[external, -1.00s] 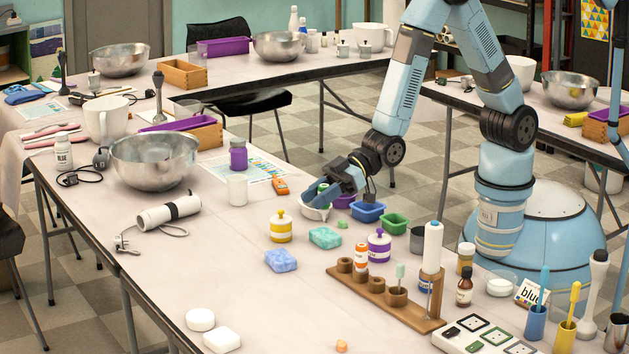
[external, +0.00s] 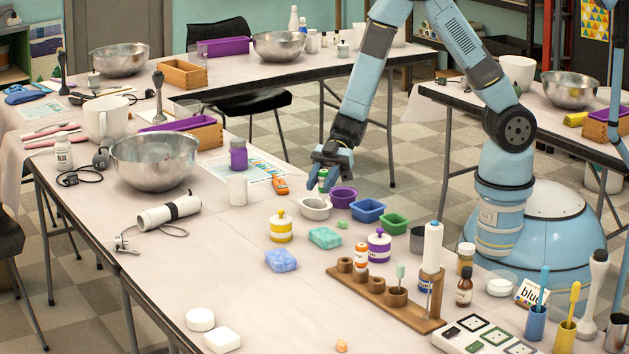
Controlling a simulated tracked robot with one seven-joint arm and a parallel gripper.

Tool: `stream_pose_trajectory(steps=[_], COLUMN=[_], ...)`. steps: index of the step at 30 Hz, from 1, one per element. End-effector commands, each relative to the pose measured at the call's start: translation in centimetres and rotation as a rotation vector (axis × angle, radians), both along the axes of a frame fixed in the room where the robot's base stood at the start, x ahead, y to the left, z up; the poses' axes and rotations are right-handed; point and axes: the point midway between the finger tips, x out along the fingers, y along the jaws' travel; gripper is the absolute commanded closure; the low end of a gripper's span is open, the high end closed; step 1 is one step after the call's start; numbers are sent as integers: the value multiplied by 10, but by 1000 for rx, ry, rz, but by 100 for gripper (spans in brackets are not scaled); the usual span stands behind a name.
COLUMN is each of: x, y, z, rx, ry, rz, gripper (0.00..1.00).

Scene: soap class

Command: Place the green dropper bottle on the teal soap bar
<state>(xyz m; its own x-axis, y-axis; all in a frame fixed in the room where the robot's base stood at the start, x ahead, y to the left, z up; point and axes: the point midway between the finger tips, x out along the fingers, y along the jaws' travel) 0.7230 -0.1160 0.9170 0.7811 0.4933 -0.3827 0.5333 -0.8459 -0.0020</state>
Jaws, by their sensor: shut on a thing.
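The green dropper bottle (external: 322,180) hangs upright under my gripper (external: 325,171), which is shut on it. It is small, with green and white showing; its upper part is hidden by the fingers. It is above the small white mould (external: 315,210). The teal soap bar (external: 325,237) lies flat on the near table, nearer the camera than the bottle, and its top is bare.
A blue soap bar (external: 280,260), a yellow-banded jar (external: 281,228) and a purple-banded jar (external: 379,246) stand around the teal bar. Purple (external: 343,198), blue (external: 368,210) and green (external: 395,223) moulds are to the right. The table's left front is mostly clear.

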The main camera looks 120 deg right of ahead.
Motion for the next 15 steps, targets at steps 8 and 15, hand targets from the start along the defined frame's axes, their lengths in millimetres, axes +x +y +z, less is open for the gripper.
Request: stream_pose_trajectory(steps=[8, 15], x=[-8, -8], y=[-4, -4], z=[-12, -41], rx=[2, 1], ry=[2, 3], rz=[29, 28], gripper=[95, 95])
